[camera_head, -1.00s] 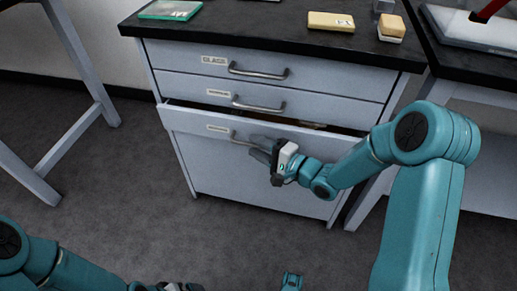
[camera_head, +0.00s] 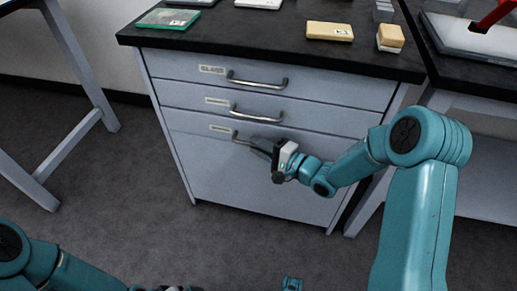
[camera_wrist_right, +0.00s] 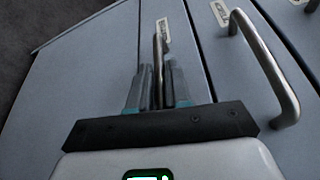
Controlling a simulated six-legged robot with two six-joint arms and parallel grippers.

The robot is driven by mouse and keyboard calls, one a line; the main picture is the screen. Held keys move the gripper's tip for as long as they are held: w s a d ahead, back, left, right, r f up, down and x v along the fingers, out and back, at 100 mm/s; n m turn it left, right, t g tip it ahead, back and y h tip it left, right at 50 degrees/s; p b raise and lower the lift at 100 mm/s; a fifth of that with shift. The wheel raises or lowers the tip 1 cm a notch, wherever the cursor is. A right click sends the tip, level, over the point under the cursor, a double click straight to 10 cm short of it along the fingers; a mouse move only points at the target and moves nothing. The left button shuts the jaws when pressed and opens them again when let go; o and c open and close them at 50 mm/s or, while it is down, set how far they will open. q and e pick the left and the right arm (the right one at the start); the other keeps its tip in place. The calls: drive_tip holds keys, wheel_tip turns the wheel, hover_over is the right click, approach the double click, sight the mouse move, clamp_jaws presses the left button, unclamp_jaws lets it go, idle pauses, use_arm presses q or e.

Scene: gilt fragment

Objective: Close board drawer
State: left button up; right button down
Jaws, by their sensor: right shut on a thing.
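The cabinet (camera_head: 225,180) has several drawer fronts under a black top. The third drawer front from the top (camera_head: 195,124), with a label and a metal handle (camera_head: 240,139), sits flush with the fronts above, with no open gap visible in the head view. My right gripper (camera_head: 262,147) is at that handle, and in the right wrist view its fingers (camera_wrist_right: 160,88) are shut on the handle bar (camera_wrist_right: 159,50).
The upper drawers have handles (camera_head: 257,82) and (camera_head: 257,115). On the black top (camera_head: 250,40) lie a green-edged tray (camera_head: 168,18), a yellow box (camera_head: 330,31) and a yellow-and-white block (camera_head: 390,38). A table frame (camera_head: 75,75) stands left; another bench stands right. The floor (camera_head: 110,200) between is clear.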

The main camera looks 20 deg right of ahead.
use_arm(q)
drive_tip(key=shift+w+d+r, duration=0.15)
drive_tip(key=shift+w+d, duration=0.1)
drive_tip(key=shift+w, duration=0.05)
use_arm(e)
drive_tip(key=shift+w+d+r, duration=0.15)
drive_tip(key=shift+w+d, duration=0.3)
drive_tip(key=c, duration=1.4)
unclamp_jaws()
drive_tip(key=shift+o, duration=1.2)
drive_tip(key=shift+s+a, duration=0.1)
drive_tip(key=shift+s, duration=0.05)
use_arm(q)
drive_tip(key=r+p, duration=0.2)
drive_tip(key=p, duration=0.1)
drive_tip(key=s+r+p, duration=0.1)
drive_tip(key=r, duration=0.1)
drive_tip(key=shift+d, duration=0.4)
use_arm(e)
drive_tip(key=v, duration=1.6)
drive_tip(key=shift+s, duration=0.2)
